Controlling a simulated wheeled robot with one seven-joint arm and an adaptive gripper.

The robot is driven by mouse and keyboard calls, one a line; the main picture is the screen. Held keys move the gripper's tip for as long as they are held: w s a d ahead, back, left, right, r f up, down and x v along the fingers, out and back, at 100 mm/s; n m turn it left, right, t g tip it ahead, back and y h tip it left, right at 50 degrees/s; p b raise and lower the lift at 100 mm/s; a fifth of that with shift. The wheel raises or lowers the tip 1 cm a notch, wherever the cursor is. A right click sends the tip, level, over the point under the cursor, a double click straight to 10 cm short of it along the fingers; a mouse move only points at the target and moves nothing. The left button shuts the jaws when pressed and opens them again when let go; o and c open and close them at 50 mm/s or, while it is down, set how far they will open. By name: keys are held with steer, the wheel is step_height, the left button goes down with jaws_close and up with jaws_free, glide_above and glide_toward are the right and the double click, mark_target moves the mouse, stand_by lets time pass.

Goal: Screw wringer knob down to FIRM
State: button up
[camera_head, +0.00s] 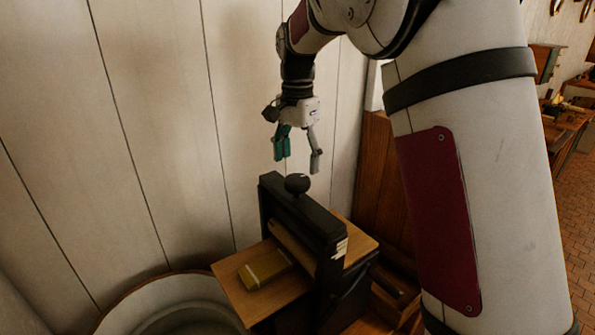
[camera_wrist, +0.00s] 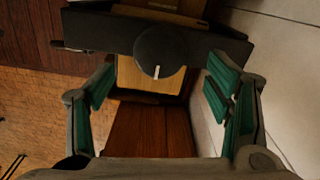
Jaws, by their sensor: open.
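The wringer knob (camera_head: 298,184) is a black ball on top of the dark wringer frame (camera_head: 331,226). In the wrist view the knob (camera_wrist: 160,52) is a dark disc with a short white mark at its lower edge, in front of the wringer's dark crossbar (camera_wrist: 215,37). My gripper (camera_head: 299,162) hangs above the knob, pointing down, open and empty. In the wrist view its green-padded fingers (camera_wrist: 164,95) stand wide apart, left and right of the knob's line, without touching it. I cannot read any FIRM marking; small pale marks show on the frame's right end (camera_head: 341,247).
A wooden board (camera_head: 228,281) sticks out of the wringer, with a yellowish block (camera_head: 266,269) on it. A round tub (camera_head: 122,303) stands at the lower left. The pale plank wall (camera_head: 150,120) is close behind. Wooden panelling (camera_head: 372,165) stands to the right.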

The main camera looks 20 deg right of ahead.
mark_target(299, 179)
step_height(299, 179, up, 8)
steer(key=shift+f, duration=0.1)
stand_by(0.5)
steer(key=s+r+n+t, duration=0.35)
steer(key=s+n, duration=0.25)
steer(key=s, duration=1)
steer(key=s+f+n+t, duration=0.1)
steer(key=s+f+n, duration=0.2)
steer(key=s, duration=0.4)
steer(key=s+f+n+t, duration=0.1)
steer(key=s+f+n, duration=0.2)
steer(key=s, duration=0.5)
steer(key=shift+f, duration=0.65)
